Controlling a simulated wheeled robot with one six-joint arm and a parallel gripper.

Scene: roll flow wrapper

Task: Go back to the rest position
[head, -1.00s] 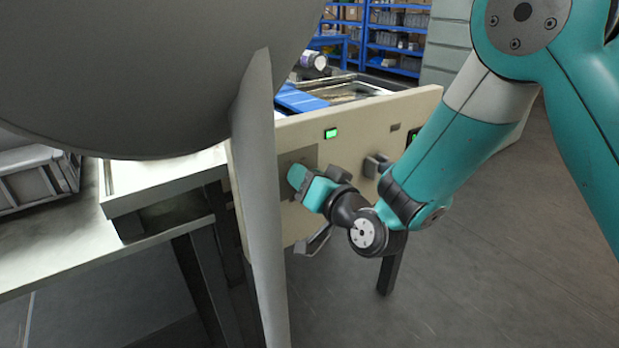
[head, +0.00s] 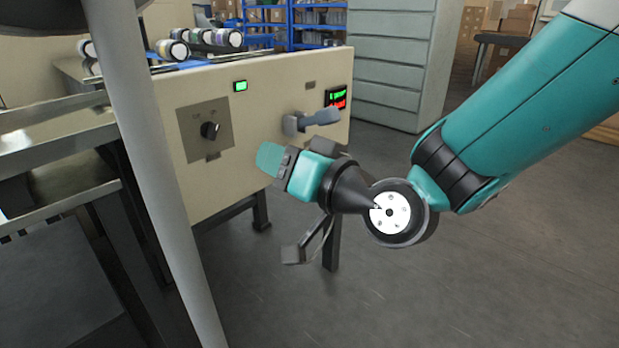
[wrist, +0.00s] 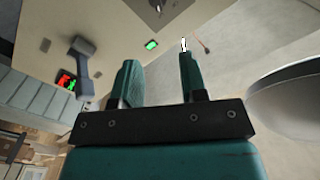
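My gripper (head: 270,160) is teal, in front of the machine's cream panel in the head view, below and right of the black rotary knob (head: 209,130) and apart from it. In the wrist view the two fingers of my gripper (wrist: 158,76) stand apart with nothing between them. The knob sits on a grey plate on the panel (head: 262,110). A grey lever handle (head: 318,117) sticks out of the panel above and right of my gripper; it also shows in the wrist view (wrist: 83,58).
A green light (head: 240,86) and a red and green display (head: 337,98) are lit on the panel. Several rolls (head: 200,38) lie on top behind it. A metal table (head: 60,150) stands at left. Grey drawers (head: 395,60) stand behind. The floor at right is clear.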

